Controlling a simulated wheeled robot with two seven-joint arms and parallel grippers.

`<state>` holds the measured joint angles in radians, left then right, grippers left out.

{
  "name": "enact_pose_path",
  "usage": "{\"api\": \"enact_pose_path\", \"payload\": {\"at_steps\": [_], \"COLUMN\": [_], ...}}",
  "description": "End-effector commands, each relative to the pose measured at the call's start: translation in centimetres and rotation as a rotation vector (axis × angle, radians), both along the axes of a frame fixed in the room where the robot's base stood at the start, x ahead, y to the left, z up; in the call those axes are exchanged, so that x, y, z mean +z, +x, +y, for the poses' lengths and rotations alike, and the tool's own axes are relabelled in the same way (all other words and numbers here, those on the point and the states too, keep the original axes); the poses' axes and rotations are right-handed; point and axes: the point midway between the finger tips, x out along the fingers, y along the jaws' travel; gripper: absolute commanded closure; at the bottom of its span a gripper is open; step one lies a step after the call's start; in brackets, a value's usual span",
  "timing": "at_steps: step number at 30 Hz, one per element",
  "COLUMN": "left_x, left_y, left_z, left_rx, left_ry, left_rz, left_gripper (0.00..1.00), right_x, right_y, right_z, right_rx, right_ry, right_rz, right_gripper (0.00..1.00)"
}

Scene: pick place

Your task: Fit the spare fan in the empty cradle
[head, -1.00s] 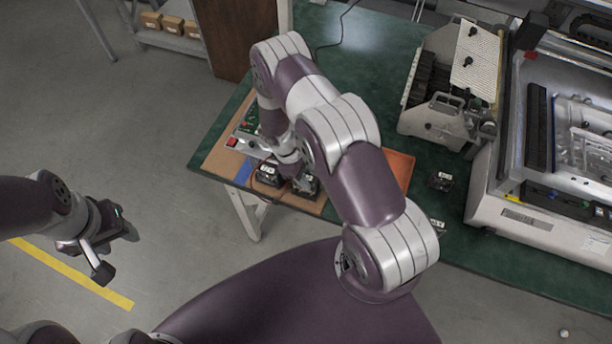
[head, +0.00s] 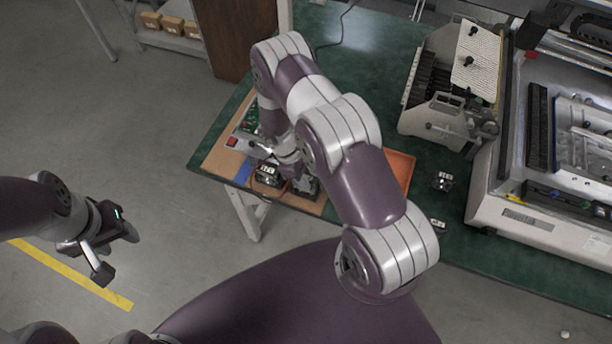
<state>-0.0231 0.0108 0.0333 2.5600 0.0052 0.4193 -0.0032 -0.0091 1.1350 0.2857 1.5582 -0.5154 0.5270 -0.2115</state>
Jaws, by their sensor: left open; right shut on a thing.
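My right gripper (head: 286,160) is low over the board (head: 217,161) at the table's left end. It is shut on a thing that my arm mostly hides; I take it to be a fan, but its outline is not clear. A black fan with a white label (head: 267,176) sits just below the gripper in the picture. Another dark unit (head: 304,187) is to its right, partly covered by my arm. I cannot tell which cradle is empty. My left gripper (head: 108,255) is open and empty, over the floor away from the table.
An orange tray (head: 401,172) lies right of my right arm. Small dark parts (head: 442,181) and (head: 438,226) lie on the green tabletop (head: 350,40). A grey slotted rack (head: 440,95) and a large white machine (head: 540,220) stand at right. A green circuit board (head: 250,122) is behind the gripper.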

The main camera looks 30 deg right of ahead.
Motion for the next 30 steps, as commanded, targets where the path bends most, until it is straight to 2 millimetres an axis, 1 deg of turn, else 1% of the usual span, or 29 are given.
{"api": "enact_pose_path", "payload": {"at_steps": [3,11,12,14,15,30], "left_x": [-0.36,-0.28,-0.28,-0.28,-0.28,-0.27], "left_y": [-0.01,0.0,0.0,0.0,0.0,-0.01], "left_z": [0.0,0.0,0.0,0.0,0.0,0.0], "left_rx": [0.0,0.0,0.0,0.0,0.0,0.0], "left_ry": [0.0,0.0,0.0,0.0,0.0,0.0], "left_rz": [0.0,0.0,0.0,0.0,0.0,0.0], "left_gripper": [0.53,0.53,0.53,0.53,0.53,0.53], "right_x": [-0.2,-0.11,-0.11,-0.11,-0.1,0.01], "right_y": [0.04,0.03,0.03,0.03,0.03,0.36], "right_z": [0.0,0.0,0.0,0.0,-0.01,-0.05], "right_rx": [0.0,0.0,0.0,0.0,0.0,0.001], "right_ry": [0.001,0.0,0.0,0.0,-0.001,0.0], "right_rz": [-0.001,0.0,0.0,0.0,-0.001,-0.008], "right_gripper": [1.0,1.0,0.66,0.46,0.43,0.43]}}
